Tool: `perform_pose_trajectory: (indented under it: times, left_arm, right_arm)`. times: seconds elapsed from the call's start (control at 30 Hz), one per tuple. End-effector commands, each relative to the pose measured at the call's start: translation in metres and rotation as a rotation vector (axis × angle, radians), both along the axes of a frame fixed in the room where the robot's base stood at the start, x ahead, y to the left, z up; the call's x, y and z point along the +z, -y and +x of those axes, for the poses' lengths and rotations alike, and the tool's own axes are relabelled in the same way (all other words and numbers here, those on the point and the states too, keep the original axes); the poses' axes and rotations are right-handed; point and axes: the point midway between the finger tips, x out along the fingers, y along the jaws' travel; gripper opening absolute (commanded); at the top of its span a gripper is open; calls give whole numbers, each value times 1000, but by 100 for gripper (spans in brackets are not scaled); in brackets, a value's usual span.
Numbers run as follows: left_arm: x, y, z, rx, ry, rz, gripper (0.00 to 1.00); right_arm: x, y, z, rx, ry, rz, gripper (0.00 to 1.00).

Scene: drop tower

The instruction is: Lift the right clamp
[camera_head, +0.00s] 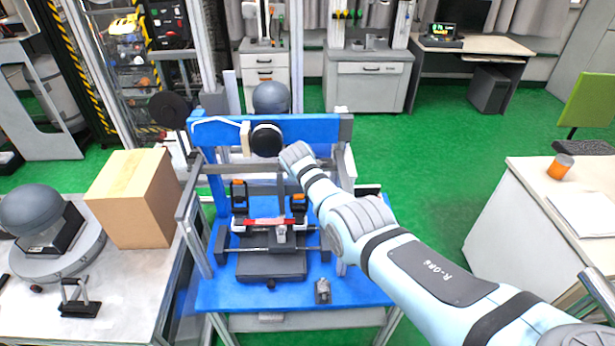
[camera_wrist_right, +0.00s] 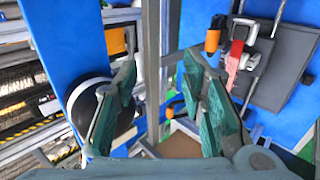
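The right clamp (camera_head: 299,204), black with an orange part, stands on the right side of the blue drop tower rig, beside a red bar (camera_head: 265,222). A similar left clamp (camera_head: 238,193) stands at the other end of the bar. My right arm reaches in from the lower right, with its wrist above and close to the right clamp; its fingers are mostly hidden in the head view. In the right wrist view my right gripper (camera_wrist_right: 158,68) is open and empty. An orange-and-black clamp (camera_wrist_right: 213,38) shows there beyond the right finger, apart from it. My left gripper is out of view.
A grey vertical post (camera_wrist_right: 152,60) passes behind the gap between my fingers. A black round disc (camera_head: 266,140) sits on the blue crossbeam (camera_head: 220,132) near my wrist. A cardboard box (camera_head: 135,200) stands on the left table. A small metal part (camera_head: 322,291) lies on the rig's front.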

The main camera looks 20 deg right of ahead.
Motion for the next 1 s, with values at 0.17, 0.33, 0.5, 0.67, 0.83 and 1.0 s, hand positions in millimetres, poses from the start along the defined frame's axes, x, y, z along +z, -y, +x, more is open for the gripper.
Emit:
perform_pose_trajectory:
  times: [0.17,0.33,0.5,0.67,0.83,1.0]
  left_arm:
    - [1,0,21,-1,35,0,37]
    - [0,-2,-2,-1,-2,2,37]
    - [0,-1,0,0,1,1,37]
    - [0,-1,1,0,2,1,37]
    - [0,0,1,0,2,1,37]
    - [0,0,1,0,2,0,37]
  right_arm:
    - [0,0,-1,0,-1,0,37]
    - [1,2,-2,-4,-3,-1,37]
    - [11,-2,-10,-5,0,-1,37]
    - [33,-12,-29,-1,-4,2,37]
    - [61,-23,-53,0,-8,3,37]
    - [75,-28,-65,0,-14,2,37]
